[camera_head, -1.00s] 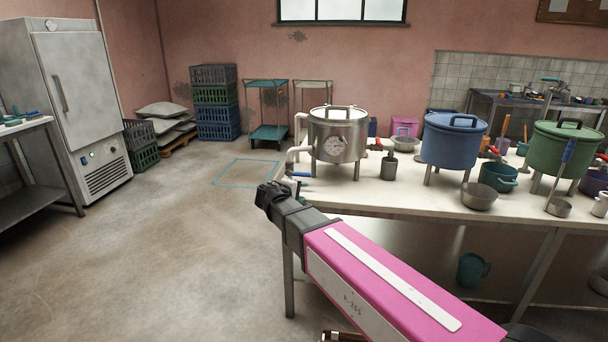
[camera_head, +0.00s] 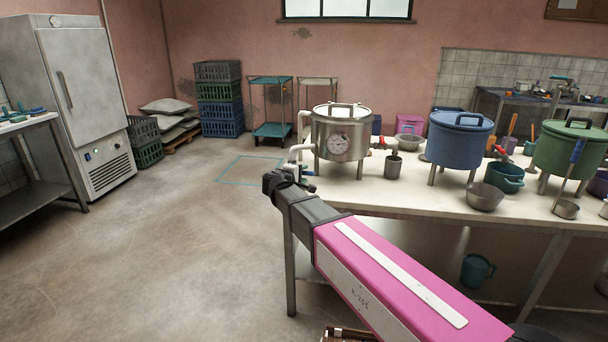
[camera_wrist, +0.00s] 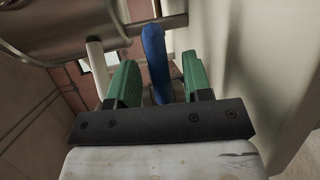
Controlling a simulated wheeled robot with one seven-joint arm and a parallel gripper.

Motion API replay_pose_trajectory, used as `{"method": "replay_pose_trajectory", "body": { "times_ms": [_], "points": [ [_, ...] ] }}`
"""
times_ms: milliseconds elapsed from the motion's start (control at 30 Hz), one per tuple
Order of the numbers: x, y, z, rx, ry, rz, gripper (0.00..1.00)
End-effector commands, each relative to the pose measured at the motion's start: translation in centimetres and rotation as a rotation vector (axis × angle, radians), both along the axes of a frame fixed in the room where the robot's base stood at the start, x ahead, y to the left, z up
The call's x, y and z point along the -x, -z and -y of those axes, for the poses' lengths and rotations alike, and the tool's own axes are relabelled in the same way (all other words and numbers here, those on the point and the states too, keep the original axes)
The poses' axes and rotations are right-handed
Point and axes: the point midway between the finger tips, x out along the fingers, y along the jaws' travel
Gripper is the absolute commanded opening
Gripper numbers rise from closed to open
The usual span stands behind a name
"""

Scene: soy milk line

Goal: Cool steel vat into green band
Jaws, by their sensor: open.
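The steel vat (camera_head: 341,133) stands on legs at the left end of the white worktable, lid on, with a round dial (camera_head: 339,142) on its front. The dial's needle and any green band are too small to read. White pipes and a blue valve handle (camera_head: 307,173) are at its lower left. In the wrist view, my gripper (camera_wrist: 160,76) is open, with its green fingers on either side of the blue handle (camera_wrist: 155,55). I cannot tell whether they touch it. Part of the steel vat (camera_wrist: 75,25) shows at upper left. In the head view my fingertips are hard to make out.
A blue vat (camera_head: 458,141) and a green vat (camera_head: 569,151) stand farther right on the worktable (camera_head: 420,190). The floor left of the table is clear, with a taped square (camera_head: 250,170).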

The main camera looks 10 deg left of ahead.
Motion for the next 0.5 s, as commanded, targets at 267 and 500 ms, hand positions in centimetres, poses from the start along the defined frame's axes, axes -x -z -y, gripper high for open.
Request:
{"method": "replay_pose_trajectory", "body": {
  "times_ms": [267, 500],
  "points": [
    [-1.26, 0.25, 0.54, 0.0, 0.0, 0.0, 0.45],
    [-1.23, 0.23, 0.55, 0.0, 0.0, 0.0, 0.36]
  ]
}}
